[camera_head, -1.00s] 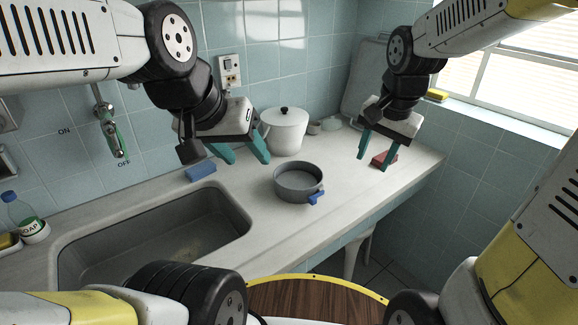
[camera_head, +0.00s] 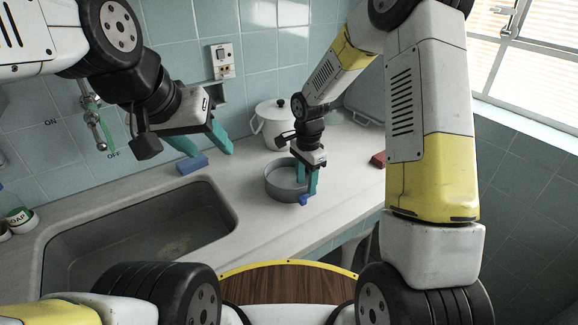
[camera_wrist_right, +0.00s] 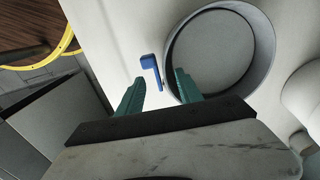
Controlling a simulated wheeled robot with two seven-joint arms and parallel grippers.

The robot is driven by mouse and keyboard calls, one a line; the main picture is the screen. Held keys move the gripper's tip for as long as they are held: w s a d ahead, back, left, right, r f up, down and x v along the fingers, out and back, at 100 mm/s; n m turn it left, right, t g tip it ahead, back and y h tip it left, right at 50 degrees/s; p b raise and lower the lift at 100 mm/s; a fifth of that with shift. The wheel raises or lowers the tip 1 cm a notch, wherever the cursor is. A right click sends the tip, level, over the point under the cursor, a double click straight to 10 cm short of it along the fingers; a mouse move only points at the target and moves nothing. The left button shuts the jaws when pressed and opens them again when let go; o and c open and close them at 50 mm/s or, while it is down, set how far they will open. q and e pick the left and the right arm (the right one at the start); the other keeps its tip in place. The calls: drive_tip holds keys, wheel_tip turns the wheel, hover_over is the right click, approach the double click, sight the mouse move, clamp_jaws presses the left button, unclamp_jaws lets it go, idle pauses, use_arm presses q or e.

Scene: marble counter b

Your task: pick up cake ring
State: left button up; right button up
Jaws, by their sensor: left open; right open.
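The cake ring (camera_head: 278,195) is a round grey band with a blue clasp (camera_head: 304,201), standing on the counter right of the sink. My right gripper (camera_head: 307,190) is open at the ring's right side, pointing down. In the right wrist view the ring's wall (camera_wrist_right: 266,48) is at upper right. The blue clasp (camera_wrist_right: 152,70) shows between the two green fingertips (camera_wrist_right: 160,82), one on each side; I cannot tell whether they touch it. My left gripper (camera_head: 213,152) is open and empty, above the back of the counter, left of the ring.
A white lidded pot (camera_head: 270,118) stands behind the ring, near my right gripper. A blue sponge (camera_head: 192,164) lies behind the sink (camera_head: 140,240). A red block (camera_head: 378,159) lies to the right. Soap (camera_head: 18,218) stands at far left. The front counter strip is clear.

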sight(306, 189)
wheel_tip(306, 189, down, 4)
drive_tip(key=shift+w+d+r, duration=0.1)
drive_tip(key=shift+d+r, duration=0.05)
drive_tip(key=shift+r, duration=0.1)
clamp_jaws()
idle(1.3)
